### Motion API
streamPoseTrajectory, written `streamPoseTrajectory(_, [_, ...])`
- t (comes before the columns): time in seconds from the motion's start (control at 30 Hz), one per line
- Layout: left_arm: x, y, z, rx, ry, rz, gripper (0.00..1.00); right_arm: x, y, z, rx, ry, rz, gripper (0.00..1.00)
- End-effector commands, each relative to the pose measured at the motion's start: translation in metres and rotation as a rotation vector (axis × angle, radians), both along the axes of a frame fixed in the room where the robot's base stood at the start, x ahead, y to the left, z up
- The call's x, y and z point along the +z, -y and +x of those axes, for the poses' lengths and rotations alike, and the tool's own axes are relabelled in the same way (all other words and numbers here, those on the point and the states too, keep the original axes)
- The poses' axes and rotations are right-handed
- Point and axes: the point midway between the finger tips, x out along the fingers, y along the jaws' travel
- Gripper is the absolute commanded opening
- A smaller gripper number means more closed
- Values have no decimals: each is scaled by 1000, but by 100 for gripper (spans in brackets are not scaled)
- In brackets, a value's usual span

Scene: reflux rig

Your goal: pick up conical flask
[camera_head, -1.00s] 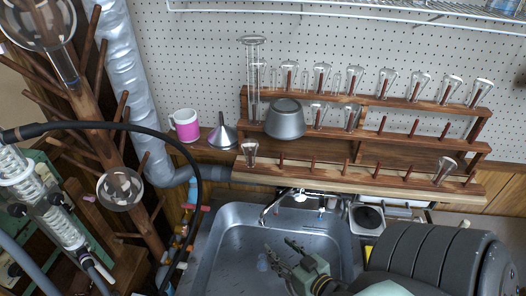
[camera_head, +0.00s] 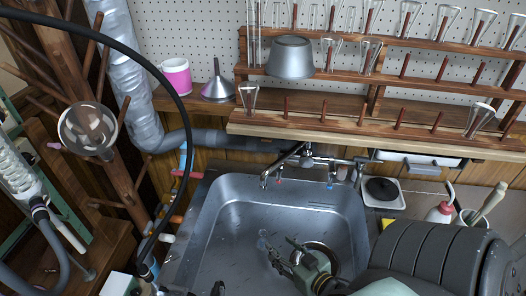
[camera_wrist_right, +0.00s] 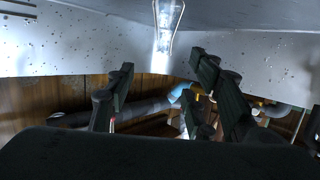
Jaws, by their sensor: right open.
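My right gripper (camera_head: 279,250) is over the sink, open and with nothing between its fingers. In the right wrist view its dark fingers (camera_wrist_right: 163,75) stand apart. A small clear glass piece (camera_head: 263,241) shows just beside the fingertips in the head view; a glass neck (camera_wrist_right: 167,28) shows beyond them in the wrist view. It may be the conical flask, but its full shape is unclear. Other conical flasks hang upside down on the rack, such as one at the lower left (camera_head: 248,97) and one at the right (camera_head: 479,120). A dark tip at the bottom edge may be my left gripper (camera_head: 218,289).
The steel sink (camera_head: 215,235) lies below the wooden peg rack (camera_head: 330,127), with the tap (camera_head: 290,160) at its back edge. A black hose (camera_head: 180,85) arches at left.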

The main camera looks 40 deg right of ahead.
Motion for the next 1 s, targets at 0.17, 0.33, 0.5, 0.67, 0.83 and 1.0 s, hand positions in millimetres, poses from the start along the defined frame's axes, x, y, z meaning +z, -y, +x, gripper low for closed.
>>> streamPoseTrajectory(0.17, [-22, 4, 2, 1, 4, -4, 38, -22, 0, 0, 0, 1, 0, 49])
streamPoseTrajectory(0.33, [-21, 4, 3, 1, 4, -5, 38, -24, 1, 13, 0, 2, 0, 49])
streamPoseTrajectory(0.5, [-21, 4, 2, 1, 4, -5, 38, -30, 3, 31, 0, 1, 0, 49])
streamPoseTrajectory(0.67, [-20, 4, 2, 0, 4, -5, 38, -37, 4, 54, 0, 3, 0, 49])
streamPoseTrajectory(0.83, [-20, 3, 2, 0, 3, -4, 38, -44, 6, 72, 1, 1, 0, 49])
streamPoseTrajectory(1.0, [-21, 2, 2, -1, 3, -3, 38, -45, 6, 74, 1, -1, 0, 49])
